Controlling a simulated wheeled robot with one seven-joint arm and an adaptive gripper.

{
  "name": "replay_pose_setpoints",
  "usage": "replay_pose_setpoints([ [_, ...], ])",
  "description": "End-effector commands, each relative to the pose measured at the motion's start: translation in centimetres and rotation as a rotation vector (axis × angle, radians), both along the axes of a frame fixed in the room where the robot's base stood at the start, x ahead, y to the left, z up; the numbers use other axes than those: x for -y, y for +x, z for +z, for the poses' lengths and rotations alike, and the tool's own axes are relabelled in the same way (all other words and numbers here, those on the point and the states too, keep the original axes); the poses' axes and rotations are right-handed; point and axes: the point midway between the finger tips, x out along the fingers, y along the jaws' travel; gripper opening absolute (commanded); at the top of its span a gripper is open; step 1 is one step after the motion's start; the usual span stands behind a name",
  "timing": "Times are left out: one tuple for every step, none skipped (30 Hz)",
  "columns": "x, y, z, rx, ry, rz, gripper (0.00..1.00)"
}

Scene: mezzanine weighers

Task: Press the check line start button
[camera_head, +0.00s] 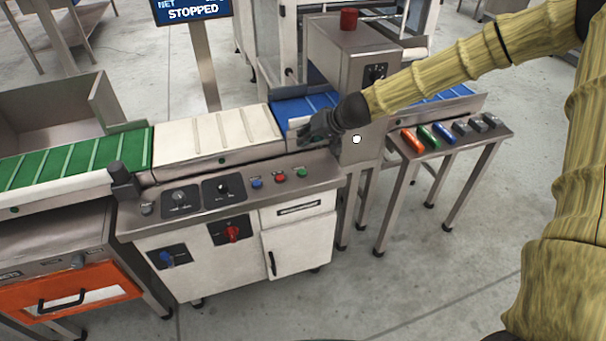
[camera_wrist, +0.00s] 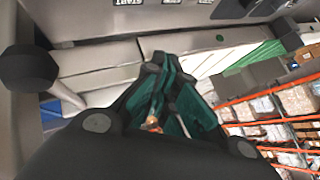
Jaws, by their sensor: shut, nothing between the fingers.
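The control panel (camera_head: 215,199) has a row of three small buttons at its right end: a blue button (camera_head: 257,183), a red button (camera_head: 280,178) and a green button (camera_head: 301,171). Their labels are too small to read in the head view. My gripper (camera_head: 305,137) is shut and empty. In the head view it appears just beyond the green button, by the right end of the white belt, apart from the buttons. In the wrist view my gripper (camera_wrist: 165,75) points across the conveyor. A partly cut START label (camera_wrist: 128,3) shows upside down at the top edge; no button is visible there.
The conveyor has a green belt (camera_head: 75,163), a white belt (camera_head: 222,137) and a blue belt (camera_head: 290,108). A dark post (camera_head: 122,180) stands at the panel's left. A screen (camera_head: 192,10) reads STOPPED. A side table (camera_head: 450,140) holds several coloured items.

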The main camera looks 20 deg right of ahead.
Motion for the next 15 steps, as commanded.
replay_pose_setpoints([
  [0.0,0.0,0.0,0.0,0.0,0.0,0.0],
  [0.0,0.0,0.0,-0.001,0.0,0.001,0.0],
  [0.0,0.0,0.0,-0.001,0.0,0.001,0.0],
  [0.0,0.0,0.0,-0.001,0.0,0.001,0.0],
  [-0.1,0.0,0.0,-0.001,-0.001,0.001,0.0],
  [-0.1,0.0,-0.1,-0.001,-0.001,0.001,0.0],
  [-0.1,0.0,-0.1,-0.002,-0.001,0.001,0.0],
  [-0.1,0.0,-0.1,-0.002,-0.001,0.001,0.0],
  [-0.1,0.0,-0.2,-0.002,-0.001,0.001,0.0],
  [-0.1,0.0,-0.3,-0.002,-0.001,0.001,0.0],
  [-0.1,0.0,-0.4,-0.002,-0.001,0.001,0.0],
  [-0.1,-0.1,-0.6,-0.002,-0.001,0.001,0.0],
  [-0.1,-0.1,-0.8,-0.002,-0.001,0.001,0.0],
  [-0.1,-0.1,-0.9,-0.002,-0.001,0.001,0.0],
  [-0.1,-0.1,-1.2,-0.003,-0.001,0.001,0.0],
])
